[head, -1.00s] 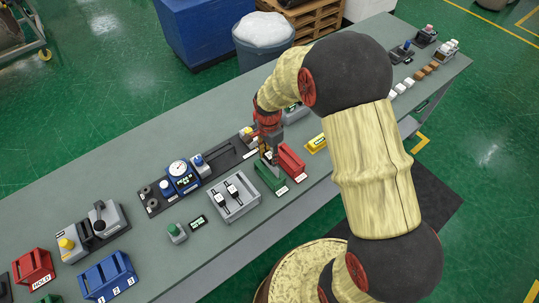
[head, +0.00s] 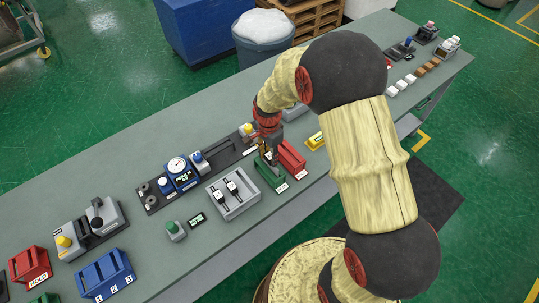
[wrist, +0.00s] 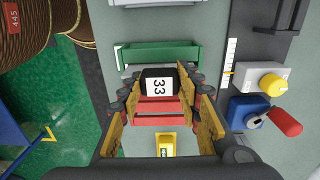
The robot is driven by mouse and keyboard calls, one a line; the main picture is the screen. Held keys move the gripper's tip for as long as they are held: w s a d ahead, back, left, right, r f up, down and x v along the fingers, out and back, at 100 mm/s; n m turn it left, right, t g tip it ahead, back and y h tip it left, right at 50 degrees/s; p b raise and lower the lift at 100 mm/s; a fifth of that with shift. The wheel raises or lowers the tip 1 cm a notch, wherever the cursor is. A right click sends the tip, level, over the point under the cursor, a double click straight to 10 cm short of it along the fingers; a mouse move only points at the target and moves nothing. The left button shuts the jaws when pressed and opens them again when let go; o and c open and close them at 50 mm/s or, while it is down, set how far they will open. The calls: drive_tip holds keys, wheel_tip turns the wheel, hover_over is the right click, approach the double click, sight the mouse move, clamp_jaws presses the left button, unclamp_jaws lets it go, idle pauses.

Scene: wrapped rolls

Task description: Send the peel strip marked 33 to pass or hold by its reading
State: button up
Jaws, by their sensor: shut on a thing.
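My gripper (wrist: 160,100) is shut on the peel strip marked 33 (wrist: 159,86), a dark piece with a white label, its number turned sideways in the wrist view. In the head view my gripper (head: 266,152) is above the small green bin (head: 270,174) and the small red bin (head: 291,157); the strip is too small to make out there. The wrist view shows the green bin (wrist: 158,54) beyond the strip and the red bin (wrist: 155,117) partly hidden behind it and the fingers. A red bin labelled HOLD (head: 30,267) stands at the far left.
A blue tester with a round dial (head: 177,165) stands on a dark base, left of my gripper. A grey box with two sliders (head: 233,195) is nearer. A blue numbered bin (head: 104,273) is at the front left. A yellow device (head: 316,141) lies right of the red bin.

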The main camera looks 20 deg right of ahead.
drive_tip(key=shift+f+b, duration=1.05)
drive_tip(key=shift+f, duration=0.85)
drive_tip(key=o, duration=1.2)
wheel_tip(320, 180, up, 12)
drive_tip(key=shift+w, duration=0.1)
